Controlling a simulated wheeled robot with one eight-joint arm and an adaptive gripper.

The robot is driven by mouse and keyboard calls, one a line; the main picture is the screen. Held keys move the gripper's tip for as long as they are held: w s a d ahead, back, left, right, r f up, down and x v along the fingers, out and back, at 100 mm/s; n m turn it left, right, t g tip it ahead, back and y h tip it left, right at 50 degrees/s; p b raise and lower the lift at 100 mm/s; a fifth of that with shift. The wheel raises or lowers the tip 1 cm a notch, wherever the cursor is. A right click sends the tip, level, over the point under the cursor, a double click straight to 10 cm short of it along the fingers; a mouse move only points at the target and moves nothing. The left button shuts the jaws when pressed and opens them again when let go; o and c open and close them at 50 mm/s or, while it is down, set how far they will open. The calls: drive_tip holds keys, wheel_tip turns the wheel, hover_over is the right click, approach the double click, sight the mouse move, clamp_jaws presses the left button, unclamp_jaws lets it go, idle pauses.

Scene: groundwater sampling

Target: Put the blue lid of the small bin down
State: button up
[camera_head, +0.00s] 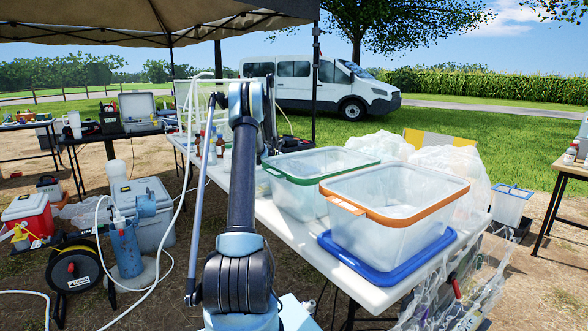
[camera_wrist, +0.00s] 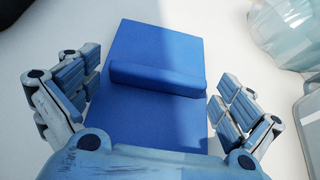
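A flat blue lid (camera_wrist: 145,125) with a raised blue handle bar (camera_wrist: 157,78) lies on a white surface in the wrist view. My gripper (camera_wrist: 158,75) is open above it, with one finger pair on each side. The fingers look apart from the bar's ends, and nothing is held. The lid's near edge is hidden behind my gripper's body. In the head view my arm hides the gripper, and I cannot make out this lid there. A small clear bin (camera_head: 508,208) with a blue rim stands at the right, beyond the table.
The white table (camera_head: 450,262) holds a green-rimmed clear bin (camera_head: 305,190), an orange-rimmed clear bin (camera_head: 385,225) on a larger blue lid (camera_head: 385,277), clear bags (camera_head: 455,165) and bottles. Clear containers (camera_wrist: 290,30) lie right of the lid in the wrist view.

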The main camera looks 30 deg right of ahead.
drive_tip(key=shift+r, duration=0.1)
drive_tip(key=s+a+r+m+y, duration=0.1)
drive_tip(key=s+a+r, duration=0.25)
drive_tip(key=a, duration=0.45)
drive_tip(key=s+a+r+m+t+y, duration=0.1)
drive_tip(key=s+a+r+m, duration=0.2)
drive_tip(key=a, duration=0.4)
drive_tip(key=s+a+r+y, duration=0.1)
drive_tip(key=s+a+r, duration=0.2)
drive_tip(key=a+r, duration=0.35)
drive_tip(key=s+a+m+y, duration=0.3)
drive_tip(key=s+a+m, duration=0.2)
drive_tip(key=s+a, duration=1.1)
drive_tip(key=s+a+f+m+y, duration=0.2)
drive_tip(key=s+a+f+m, duration=0.1)
drive_tip(key=s+a+f, duration=0.2)
drive_tip(key=s+a+f+m+y, duration=0.2)
drive_tip(key=s+a+f, duration=0.3)
drive_tip(key=s+a, duration=0.4)
drive_tip(key=s+a+f+m+y, duration=0.2)
drive_tip(key=s+a+f+m, duration=0.2)
drive_tip(key=s, duration=1.1)
drive_tip(key=a+f, duration=0.2)
drive_tip(key=a, duration=0.1)
drive_tip(key=shift+s+a+m, duration=0.15)
drive_tip(key=shift+a+m, duration=0.15)
drive_tip(key=shift+m, duration=0.1)
